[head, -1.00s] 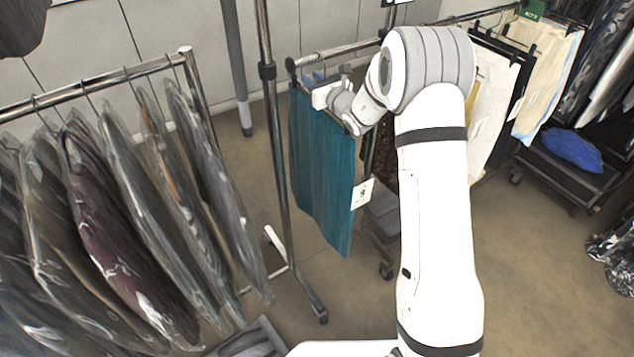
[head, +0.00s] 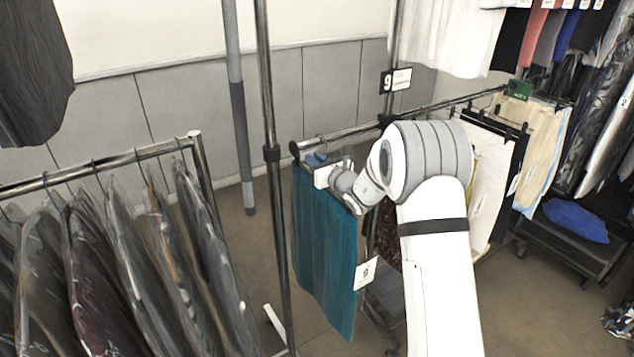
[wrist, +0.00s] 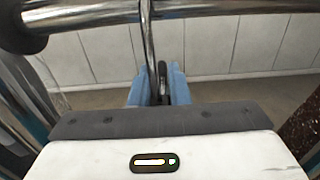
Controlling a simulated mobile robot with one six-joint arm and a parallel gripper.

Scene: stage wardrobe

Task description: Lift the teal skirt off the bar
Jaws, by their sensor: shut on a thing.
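The teal skirt (head: 325,255) hangs below the near end of the rail's bar (head: 345,135), with a white tag (head: 366,273) at its lower right edge. The bar also crosses the top of the wrist view (wrist: 210,10). My gripper (head: 318,160) is at the top of the skirt, just under the bar. My arm hides part of the rail behind the skirt. I cannot tell whether the hook still touches the bar.
A rack of plastic-covered garments (head: 120,270) stands at left. A chrome upright (head: 272,180) rises just left of the skirt. Dark and cream garments (head: 535,140) hang farther along the bar. A blue bundle (head: 575,220) lies on a low shelf at right.

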